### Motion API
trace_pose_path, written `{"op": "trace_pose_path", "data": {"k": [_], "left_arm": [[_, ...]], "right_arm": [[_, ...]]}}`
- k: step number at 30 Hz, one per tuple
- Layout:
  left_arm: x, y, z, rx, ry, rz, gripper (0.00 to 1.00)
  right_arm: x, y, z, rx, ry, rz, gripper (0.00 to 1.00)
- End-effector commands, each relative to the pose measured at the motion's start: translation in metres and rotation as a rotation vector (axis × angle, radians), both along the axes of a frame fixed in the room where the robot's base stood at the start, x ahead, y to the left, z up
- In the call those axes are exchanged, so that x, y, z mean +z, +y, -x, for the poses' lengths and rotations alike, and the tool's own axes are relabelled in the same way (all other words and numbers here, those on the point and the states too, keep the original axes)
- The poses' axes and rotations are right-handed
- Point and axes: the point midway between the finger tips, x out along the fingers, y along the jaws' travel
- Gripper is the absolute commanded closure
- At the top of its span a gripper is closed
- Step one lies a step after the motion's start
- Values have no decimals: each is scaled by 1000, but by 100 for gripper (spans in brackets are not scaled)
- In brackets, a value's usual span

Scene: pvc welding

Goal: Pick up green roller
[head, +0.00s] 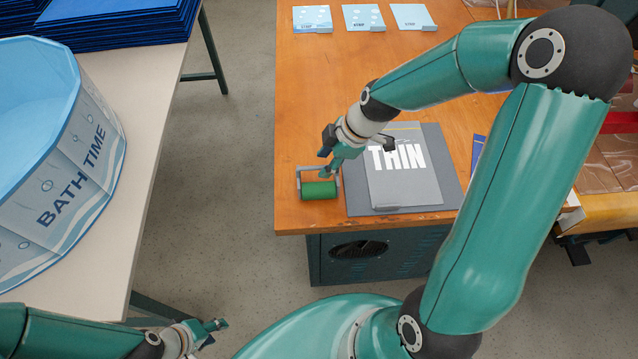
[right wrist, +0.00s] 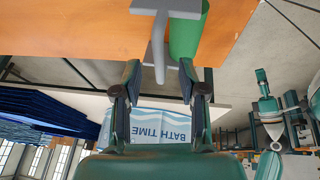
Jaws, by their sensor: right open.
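The green roller (head: 319,191) lies near the left front corner of the wooden table, with its grey frame and handle (head: 304,176) around and behind it. My right gripper (head: 327,163) is open just above the handle. In the right wrist view, the grey handle (right wrist: 158,32) reaches down between the open fingertips (right wrist: 159,74), with a gap on each side. The green cylinder (right wrist: 188,32) is up and to the right there. My left gripper (head: 214,327) is low in the head view, away from the table; its finger opening is unclear.
A grey board marked THIN (head: 405,185) lies on a dark mat (head: 358,205) right of the roller. Several blue-white cards (head: 363,17) are at the table's back. A BATH TIME tub (head: 75,170) stands on a white table (head: 140,150) at left, with floor between the tables.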

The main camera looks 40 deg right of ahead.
Motion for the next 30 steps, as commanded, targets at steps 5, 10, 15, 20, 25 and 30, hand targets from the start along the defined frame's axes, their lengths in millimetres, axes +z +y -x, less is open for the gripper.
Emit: {"op": "trace_pose_path", "data": {"k": [5, 10, 15, 20, 25, 30], "left_arm": [[8, 0, 0, 0, 0, 0, 60], [9, 0, 0, 0, 0, 0, 60], [9, 0, 0, 0, 0, 0, 60], [9, 0, 0, 0, 0, 0, 60], [9, 0, 0, 0, 0, 0, 60], [9, 0, 0, 0, 0, 0, 60]], "right_arm": [[-22, 7, -7, 1, 6, -2, 59], [-35, 10, -12, 1, 2, -1, 59], [-35, 10, -12, 0, 1, 0, 59], [-35, 10, -12, 0, 1, 0, 77], [-35, 10, -12, 1, 1, 0, 100], [-35, 10, -12, 0, 1, 0, 100]]}}
